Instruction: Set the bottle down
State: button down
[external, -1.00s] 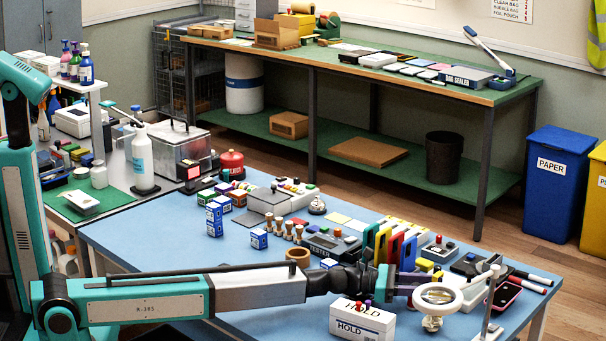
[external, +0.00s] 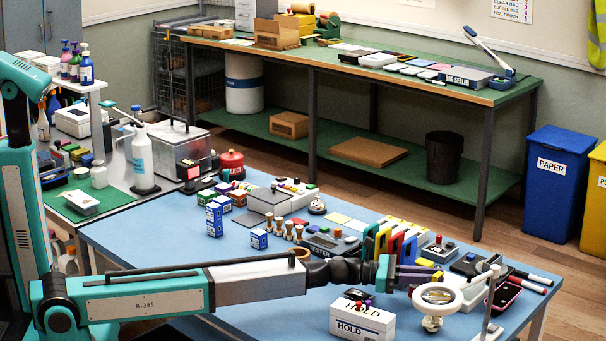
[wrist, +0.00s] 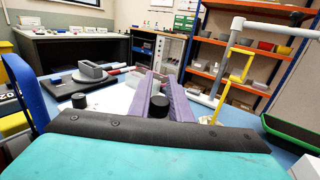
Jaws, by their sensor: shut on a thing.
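My gripper (external: 432,275) reaches over the right part of the blue table in the external view. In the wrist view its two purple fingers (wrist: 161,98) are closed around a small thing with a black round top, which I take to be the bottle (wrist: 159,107). Only its dark cap shows; its body and base are hidden by the fingers and the wrist. I cannot tell whether its base touches the table (external: 290,300). In the external view I cannot make the bottle out behind the fingers.
A white HOLD box (external: 362,322) stands below my gripper, and a ring magnifier (external: 437,297) stands close by at right. Coloured upright folders (external: 396,243) stand behind the wrist. A black tray-like stand (wrist: 92,77) is ahead at left. Bare blue table lies left of the HOLD box.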

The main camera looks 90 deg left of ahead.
notch_tip(320, 180, up, 7)
jog(key=shift+p, duration=0.3)
jog(key=shift+d+r, duration=0.1)
dwell(0.7)
